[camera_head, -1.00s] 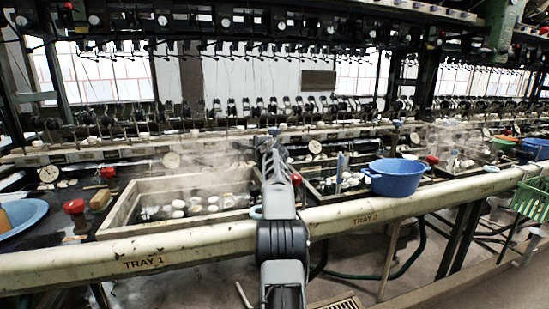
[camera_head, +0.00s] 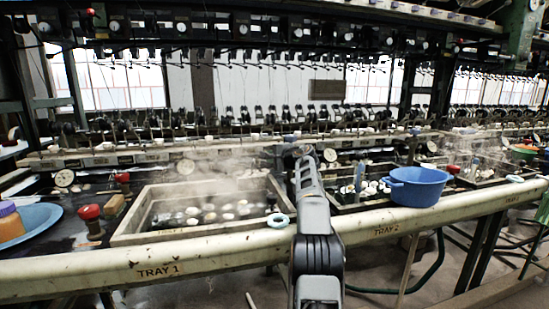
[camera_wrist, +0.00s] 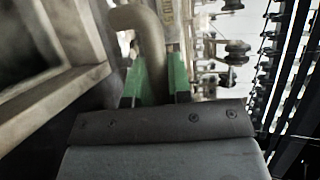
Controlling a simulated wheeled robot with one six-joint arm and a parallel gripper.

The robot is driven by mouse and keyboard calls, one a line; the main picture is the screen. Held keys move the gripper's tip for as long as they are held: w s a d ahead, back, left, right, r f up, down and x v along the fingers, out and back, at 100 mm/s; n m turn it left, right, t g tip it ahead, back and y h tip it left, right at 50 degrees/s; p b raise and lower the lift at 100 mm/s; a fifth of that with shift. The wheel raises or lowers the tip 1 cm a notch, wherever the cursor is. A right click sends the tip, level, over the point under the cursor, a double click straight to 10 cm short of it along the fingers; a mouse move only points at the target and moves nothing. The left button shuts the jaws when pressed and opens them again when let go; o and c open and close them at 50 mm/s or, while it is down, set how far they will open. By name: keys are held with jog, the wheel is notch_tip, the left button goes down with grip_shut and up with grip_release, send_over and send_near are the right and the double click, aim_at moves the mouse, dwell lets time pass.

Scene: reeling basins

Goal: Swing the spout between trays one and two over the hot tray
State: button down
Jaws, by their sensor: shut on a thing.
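My gripper (camera_wrist: 156,78) is shut on a bent grey-brown spout (camera_wrist: 150,36), which stands between its green fingers in the wrist view. In the head view my arm hides the gripper and spout. Tray one (camera_head: 180,233), a wooden-walled basin with pale cocoons in dark water, lies left of my arm, with steam drifting over it. Tray two (camera_head: 360,206) lies right of my arm, also holding cocoons; I see little steam over it. In the wrist view a blurred wooden tray edge (camera_wrist: 70,85) is left of the spout; I cannot tell which tray's.
A pale rail (camera_head: 90,278) labelled TRAY 1 and TRAY 2 runs along the front. A red knob (camera_head: 89,212) and blue plate (camera_head: 38,222) are left.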

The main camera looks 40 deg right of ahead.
jog(key=shift+f, duration=0.2)
jog(key=c, duration=1.1)
grip_release()
jog(key=shift+r, duration=0.15)
jog(key=shift+s, duration=0.15)
jog(key=shift+s+b, duration=0.35)
jog(key=shift+s, duration=0.05)
jog(key=s+b, duration=0.1)
jog(key=s, duration=0.3)
jog(key=s+r, duration=0.1)
jog(key=s, duration=0.3)
jog(key=s+r+b, duration=0.1)
jog(key=s, duration=0.3)
jog(key=shift+s+d+r+b, duration=0.2)
jog(key=shift+s+r+b, duration=0.05)
jog(key=shift+s+b, duration=0.05)
